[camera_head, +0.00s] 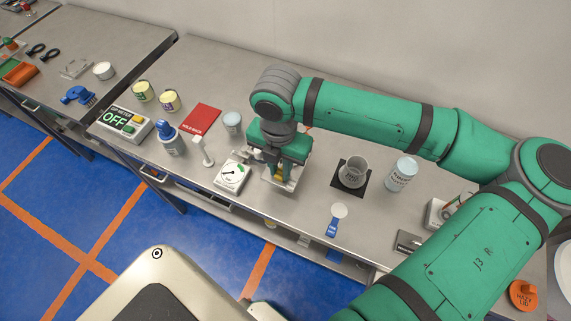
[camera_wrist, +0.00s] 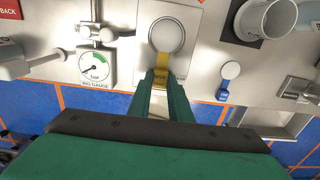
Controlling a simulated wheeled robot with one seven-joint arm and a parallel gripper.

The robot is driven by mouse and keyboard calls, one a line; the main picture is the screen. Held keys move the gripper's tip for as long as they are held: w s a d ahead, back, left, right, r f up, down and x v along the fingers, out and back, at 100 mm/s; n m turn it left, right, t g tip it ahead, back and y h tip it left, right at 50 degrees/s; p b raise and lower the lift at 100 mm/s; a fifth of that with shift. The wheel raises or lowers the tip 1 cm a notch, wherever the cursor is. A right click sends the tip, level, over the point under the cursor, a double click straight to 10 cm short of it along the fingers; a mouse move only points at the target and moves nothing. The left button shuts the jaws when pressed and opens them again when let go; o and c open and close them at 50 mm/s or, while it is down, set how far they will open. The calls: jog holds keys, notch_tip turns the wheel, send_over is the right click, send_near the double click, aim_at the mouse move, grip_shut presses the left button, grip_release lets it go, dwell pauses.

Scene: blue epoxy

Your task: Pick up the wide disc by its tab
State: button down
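A pale round disc (camera_wrist: 167,34) with a yellow tab (camera_wrist: 161,72) is in the upper middle of the wrist view, over a light square plate (camera_wrist: 194,22). It looks larger there than a second pale disc (camera_wrist: 230,70) with a blue tab to the right, which also shows in the head view (camera_head: 339,210). My gripper (camera_wrist: 161,84) has its green fingers on either side of the yellow tab, very close to it. I cannot tell whether they press on it. In the head view my gripper (camera_head: 279,178) points down over the bench and mostly hides the yellow-tabbed disc.
A dial gauge (camera_head: 231,176) stands just left of my gripper, with a white T-shaped piece (camera_head: 202,152) beyond it. A grey beaker (camera_head: 354,171) on a black mat and a labelled jar (camera_head: 401,174) stand to the right. The bench's front edge is close.

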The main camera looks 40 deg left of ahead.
aim_at(281, 173)
jog(key=shift+r, duration=0.1)
jog(key=shift+r, duration=2.4)
